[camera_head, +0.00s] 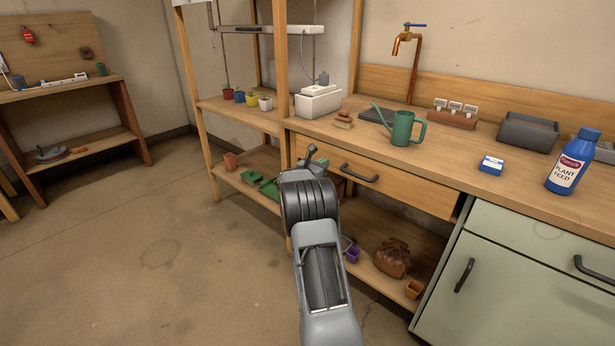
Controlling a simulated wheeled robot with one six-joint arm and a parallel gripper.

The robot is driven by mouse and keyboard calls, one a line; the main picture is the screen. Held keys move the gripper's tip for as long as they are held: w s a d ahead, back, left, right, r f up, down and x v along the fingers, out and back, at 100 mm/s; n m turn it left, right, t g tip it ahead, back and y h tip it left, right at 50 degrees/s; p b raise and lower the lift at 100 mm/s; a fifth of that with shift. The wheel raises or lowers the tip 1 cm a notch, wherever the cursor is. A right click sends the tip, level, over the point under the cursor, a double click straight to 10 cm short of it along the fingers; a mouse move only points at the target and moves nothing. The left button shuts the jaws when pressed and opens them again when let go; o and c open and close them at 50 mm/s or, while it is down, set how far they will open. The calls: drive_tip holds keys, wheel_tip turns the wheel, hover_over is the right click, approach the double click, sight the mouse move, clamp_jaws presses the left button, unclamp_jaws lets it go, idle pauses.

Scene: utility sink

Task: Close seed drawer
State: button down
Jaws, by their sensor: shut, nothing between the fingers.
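A wooden drawer (408,189) with a dark bar handle (360,174) sits under the bench top. Its front looks close to the bench edge; I cannot tell whether it stands slightly out. No seeds or label show. My gripper (312,154) is shut and empty, in front of the left part of the drawer front. My arm hides part of the drawer's lower left and the shelf below. I cannot tell whether the fingertips touch the drawer.
The bench top (450,150) holds a green watering can (403,128), a blue plant feed bottle (571,162) and a blue-white box (491,165). A pale green cabinet (500,275) stands at right. A low shelf holds a brown sack (392,258). The floor at left is clear.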

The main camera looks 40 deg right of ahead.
drive_tip(key=s+a+p, duration=0.1)
drive_tip(key=a, duration=1)
drive_tip(key=shift+s+f+p, duration=0.2)
drive_tip(key=shift+s+p, duration=0.1)
drive_tip(key=shift+p, duration=0.1)
